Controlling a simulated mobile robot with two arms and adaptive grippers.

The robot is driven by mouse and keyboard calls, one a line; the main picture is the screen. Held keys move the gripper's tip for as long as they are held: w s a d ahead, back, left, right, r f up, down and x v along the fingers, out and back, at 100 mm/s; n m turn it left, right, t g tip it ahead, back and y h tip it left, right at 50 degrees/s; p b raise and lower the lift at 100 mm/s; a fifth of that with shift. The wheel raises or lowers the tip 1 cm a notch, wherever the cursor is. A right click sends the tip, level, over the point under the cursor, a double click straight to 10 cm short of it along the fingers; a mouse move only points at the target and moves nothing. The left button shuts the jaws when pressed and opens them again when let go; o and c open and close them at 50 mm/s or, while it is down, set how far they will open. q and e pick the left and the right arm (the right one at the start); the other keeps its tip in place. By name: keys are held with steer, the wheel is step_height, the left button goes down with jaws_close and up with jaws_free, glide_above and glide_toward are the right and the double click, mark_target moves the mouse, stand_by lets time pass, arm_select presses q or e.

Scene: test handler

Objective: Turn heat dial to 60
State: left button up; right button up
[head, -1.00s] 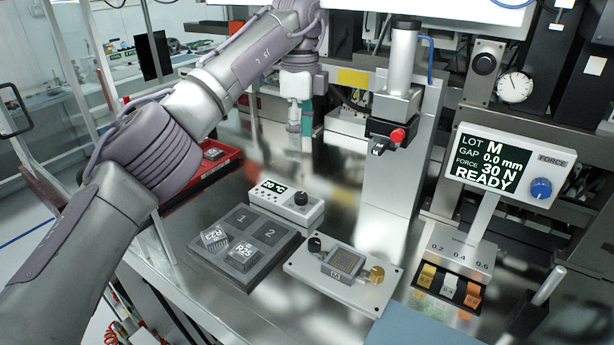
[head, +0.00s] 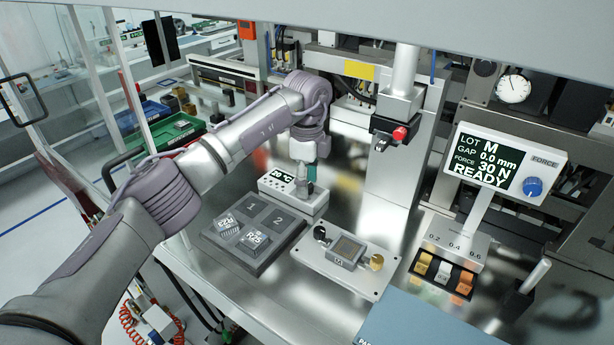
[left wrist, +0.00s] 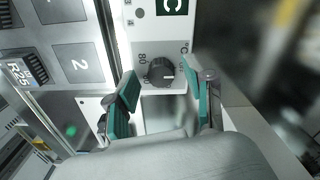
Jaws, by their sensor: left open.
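The heat dial (left wrist: 161,72) is a dark round knob with a light pointer mark on a white controller box (head: 281,191). In the left wrist view, an "80" is printed to the left of the dial. The box's small display (head: 281,176) reads 20 °C in the head view. My left gripper (head: 309,186) is above the right part of the box and hides the dial in the head view. In the left wrist view my left gripper (left wrist: 163,98) is open, with one teal finger on each side of the dial. I cannot tell whether either finger touches it. My right gripper is not in view.
A dark tray (head: 282,238) with slots 1 and 2 and two labelled chips sits in front of the box. A plate with a socket (head: 347,251) lies to the right. The metal press column (head: 385,190) stands close behind. A FORCE panel (head: 500,170) reads READY, 30 N.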

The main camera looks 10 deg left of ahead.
arm_select(q)
steer(key=shift+f, duration=0.15)
steer(key=shift+c, duration=0.3)
jaws_close()
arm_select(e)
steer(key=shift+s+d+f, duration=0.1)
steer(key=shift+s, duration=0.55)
